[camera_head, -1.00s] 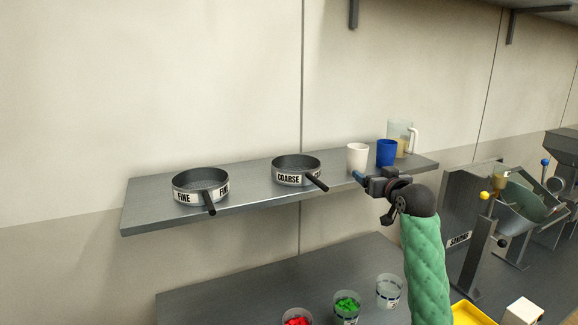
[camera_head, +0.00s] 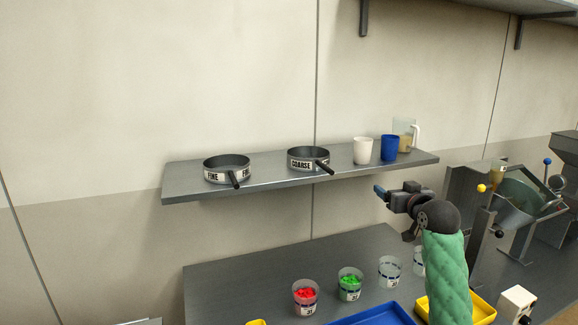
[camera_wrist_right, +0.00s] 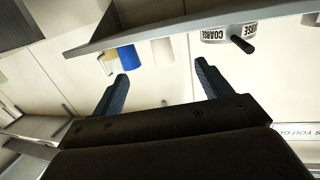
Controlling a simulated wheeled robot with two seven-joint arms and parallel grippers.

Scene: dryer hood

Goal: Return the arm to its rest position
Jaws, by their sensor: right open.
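My right arm, in a green quilted sleeve, rises at the lower right of the head view. Its gripper (camera_head: 381,193) is in front of and below the shelf's front edge, beneath the white and blue cups. In the right wrist view the right gripper (camera_wrist_right: 162,82) has its two fingers spread wide with nothing between them. My left gripper is in neither view.
A wall shelf (camera_head: 260,183) holds the FINE sieve (camera_head: 227,170), the COARSE sieve (camera_head: 308,160), a white cup (camera_head: 362,151), a blue cup (camera_head: 389,148) and a clear jug (camera_head: 405,136). The bench (camera_head: 240,285) below holds beakers with red (camera_head: 305,297) and green (camera_head: 350,285) pieces. Machines (camera_head: 520,205) stand right.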

